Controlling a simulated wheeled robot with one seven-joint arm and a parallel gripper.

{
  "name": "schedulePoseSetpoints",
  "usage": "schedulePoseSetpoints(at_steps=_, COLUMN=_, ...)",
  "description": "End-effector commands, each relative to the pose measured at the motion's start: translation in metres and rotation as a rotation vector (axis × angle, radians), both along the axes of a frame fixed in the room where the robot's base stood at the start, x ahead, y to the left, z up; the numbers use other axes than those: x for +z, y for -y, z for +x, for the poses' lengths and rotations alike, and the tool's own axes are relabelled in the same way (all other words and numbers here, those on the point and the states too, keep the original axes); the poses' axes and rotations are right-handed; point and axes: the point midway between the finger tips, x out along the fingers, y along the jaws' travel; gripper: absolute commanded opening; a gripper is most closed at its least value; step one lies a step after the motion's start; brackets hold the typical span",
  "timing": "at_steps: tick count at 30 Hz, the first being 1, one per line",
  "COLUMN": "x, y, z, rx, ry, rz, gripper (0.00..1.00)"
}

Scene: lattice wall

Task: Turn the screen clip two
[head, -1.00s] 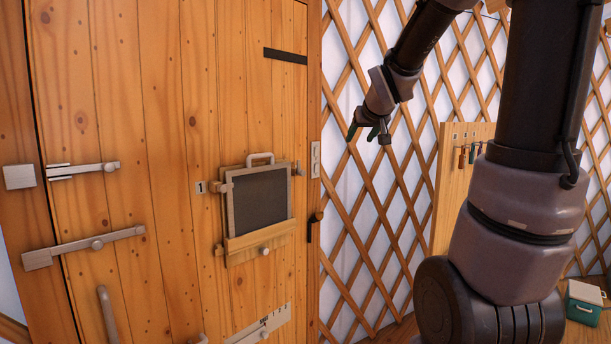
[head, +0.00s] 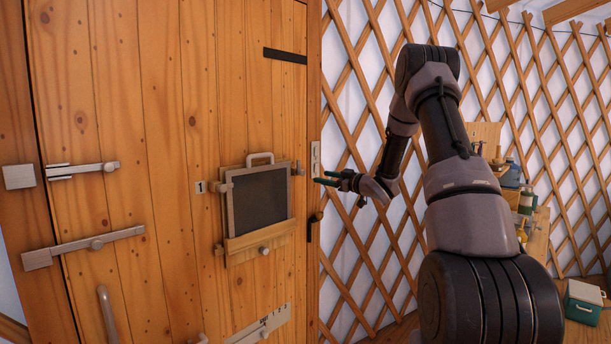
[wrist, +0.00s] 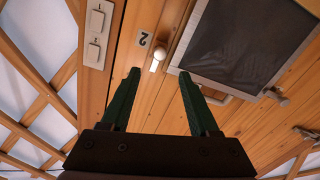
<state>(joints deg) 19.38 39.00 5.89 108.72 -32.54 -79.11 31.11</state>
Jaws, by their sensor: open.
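Screen clip two, a small pale piece with a rounded end, is on the door beside the number 2 label (wrist: 144,39). The clip (wrist: 158,57) shows in the wrist view between and just beyond my fingertips, near the screen's edge. In the head view the clip (head: 299,169) is at the upper right of the dark screen (head: 262,199). My gripper (head: 322,178) has green fingers, spread apart and empty, pointing left toward the door just right of the clip. In the wrist view my gripper (wrist: 158,75) shows no contact with the clip.
Clip one sits left of the screen by the number 1 label (head: 200,187). A wooden ledge (head: 259,240) holds the screen's bottom. A switch plate (wrist: 96,35) is on the frame beside the door. A lattice wall (head: 355,240) stands to the right.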

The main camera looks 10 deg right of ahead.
Motion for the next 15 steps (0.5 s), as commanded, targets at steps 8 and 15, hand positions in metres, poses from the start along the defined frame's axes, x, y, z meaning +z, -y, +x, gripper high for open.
schedulePoseSetpoints(at_steps=8, x=0.000, y=-0.030, z=0.041, rx=0.001, ry=0.001, rz=-0.002, gripper=0.61)
schedulePoseSetpoints(at_steps=15, x=0.001, y=-0.050, z=0.072, rx=0.000, ry=0.001, rz=-0.001, gripper=0.61)
